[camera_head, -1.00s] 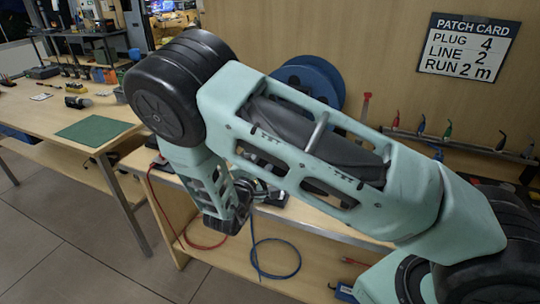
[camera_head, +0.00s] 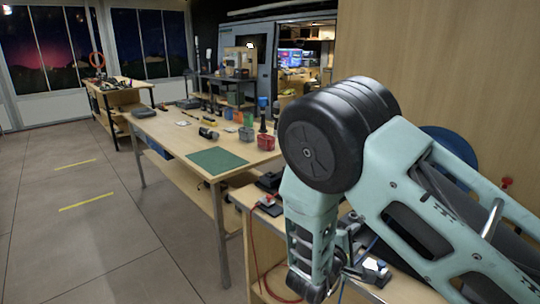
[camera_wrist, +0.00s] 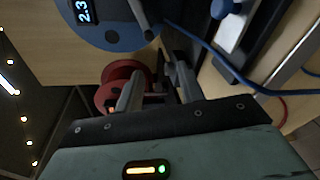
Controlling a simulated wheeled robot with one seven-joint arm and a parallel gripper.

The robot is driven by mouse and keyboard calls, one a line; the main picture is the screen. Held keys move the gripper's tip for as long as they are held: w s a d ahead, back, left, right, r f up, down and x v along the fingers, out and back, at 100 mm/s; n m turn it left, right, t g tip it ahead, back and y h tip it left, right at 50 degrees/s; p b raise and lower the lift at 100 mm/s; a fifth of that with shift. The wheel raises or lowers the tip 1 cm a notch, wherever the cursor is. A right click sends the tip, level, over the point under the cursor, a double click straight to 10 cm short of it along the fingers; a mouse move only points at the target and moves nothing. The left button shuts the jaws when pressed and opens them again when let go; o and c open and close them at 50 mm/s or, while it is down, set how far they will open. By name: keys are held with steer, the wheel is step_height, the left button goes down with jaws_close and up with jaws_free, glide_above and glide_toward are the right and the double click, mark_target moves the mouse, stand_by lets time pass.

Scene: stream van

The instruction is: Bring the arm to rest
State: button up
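My arm (camera_head: 405,170) is folded across the right of the head view, its elbow high and its forearm hanging down. My gripper (camera_wrist: 157,82) shows in the wrist view with its two fingers apart and no object clearly held between them. In the head view the gripper is low by the bench, partly hidden by the forearm. A red spool (camera_wrist: 113,88) and a blue reel (camera_wrist: 110,35) with a small display lie beyond the fingers in the wrist view. A blue cable (camera_wrist: 222,62) passes to the right of the fingers.
A long workbench (camera_head: 170,138) stands left of the arm, with a green mat (camera_head: 217,160), a red bin (camera_head: 266,142) and several tools. The nearer bench (camera_head: 243,197) is under my arm, with a red cable (camera_head: 252,250) hanging from it. Open floor (camera_head: 90,230) lies at left.

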steer(key=s+a+r+m+g+y, duration=0.2)
steer(key=s+a+r+y, duration=0.15)
steer(key=a+y, duration=0.45)
steer(key=s+a+r+m+g+y, duration=0.15)
steer(key=s+a+y, duration=0.35)
steer(key=a, duration=0.5)
steer(key=s+r+g+y, duration=0.1)
steer(key=s+r+g, duration=0.2)
steer(key=s, duration=0.4)
steer(key=s+r+g+y, duration=0.1)
steer(key=s+r+g, duration=0.2)
steer(key=s, duration=0.4)
steer(key=s+d+r+m+g+h, duration=0.1)
steer(key=s+d+r+h, duration=0.1)
steer(key=s+d, duration=0.4)
steer(key=shift+s+d+h, duration=0.2)
steer(key=shift+s+h, duration=0.1)
steer(key=shift+s, duration=0.9)
steer(key=shift+g, duration=0.25)
